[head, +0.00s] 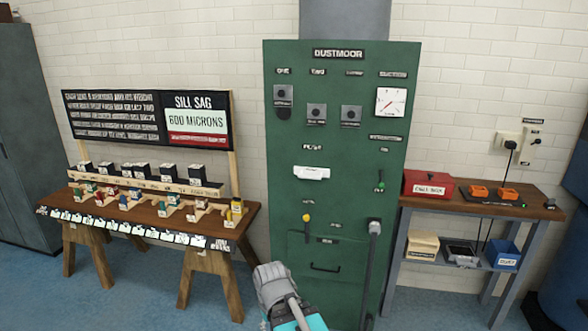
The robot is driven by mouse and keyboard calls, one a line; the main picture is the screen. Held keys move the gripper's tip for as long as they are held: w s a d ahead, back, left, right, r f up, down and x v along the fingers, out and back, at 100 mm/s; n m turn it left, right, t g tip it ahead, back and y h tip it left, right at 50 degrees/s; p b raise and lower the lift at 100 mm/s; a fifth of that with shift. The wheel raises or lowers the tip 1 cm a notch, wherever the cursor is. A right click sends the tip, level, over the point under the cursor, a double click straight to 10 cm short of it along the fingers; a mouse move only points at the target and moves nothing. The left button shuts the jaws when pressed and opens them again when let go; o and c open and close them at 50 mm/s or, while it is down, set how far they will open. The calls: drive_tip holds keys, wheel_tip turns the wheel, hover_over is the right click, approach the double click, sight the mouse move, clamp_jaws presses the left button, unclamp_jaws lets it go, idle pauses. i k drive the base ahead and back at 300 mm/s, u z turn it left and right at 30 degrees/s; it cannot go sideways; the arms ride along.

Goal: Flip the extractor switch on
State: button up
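A tall green cabinet (290,205) labelled DUSTMOOR stands in the middle of the head view. The small labels are too blurred to read, so I cannot tell which control is the extractor switch. My gripper (276,285), grey with teal behind it, is at the bottom centre, in front of the cabinet's lower part. Its fingertips are not clear, and I see nothing held.
A wooden trestle bench (150,222) with small blocks and a sign board (146,119) stands left. A shelved bench (475,203) with a red box (428,185) and orange items stands right. A grey hose (372,270) hangs down the cabinet's right side. Blue floor is open between the benches and cabinet.

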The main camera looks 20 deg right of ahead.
sight(380, 186)
drive_tip(key=k, duration=1.3)
drive_tip(key=z, duration=0.45)
drive_tip(key=i, duration=2.05)
drive_tip(key=u, duration=0.4)
